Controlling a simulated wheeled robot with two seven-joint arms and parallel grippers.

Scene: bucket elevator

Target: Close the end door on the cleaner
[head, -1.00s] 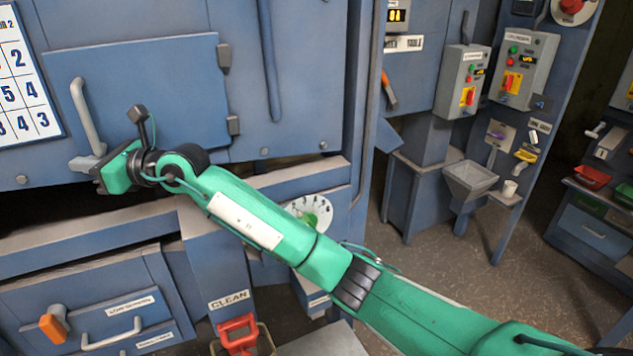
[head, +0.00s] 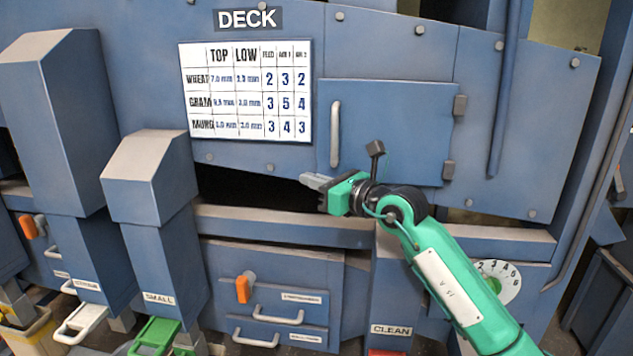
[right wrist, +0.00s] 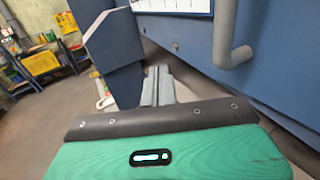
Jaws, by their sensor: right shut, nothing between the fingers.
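The end door (head: 400,125) is a flat blue panel on the cleaner's front, with hinges on its right edge and a grey upright bar handle (head: 335,135) on its left. It looks flat against the cleaner's face; a small gap cannot be ruled out. The handle also shows in the right wrist view (right wrist: 225,40). My right gripper (head: 314,181) is just below and left of the handle's lower end, apart from it. Its fingers (right wrist: 158,86) are together and empty. My left gripper is not in view.
A settings chart (head: 246,92) is left of the door. A dark opening and a grey ledge (head: 290,225) run below. Two blue chutes (head: 150,180) stand out at the left. Drawers with handles (head: 278,316) and a dial (head: 497,280) are lower down.

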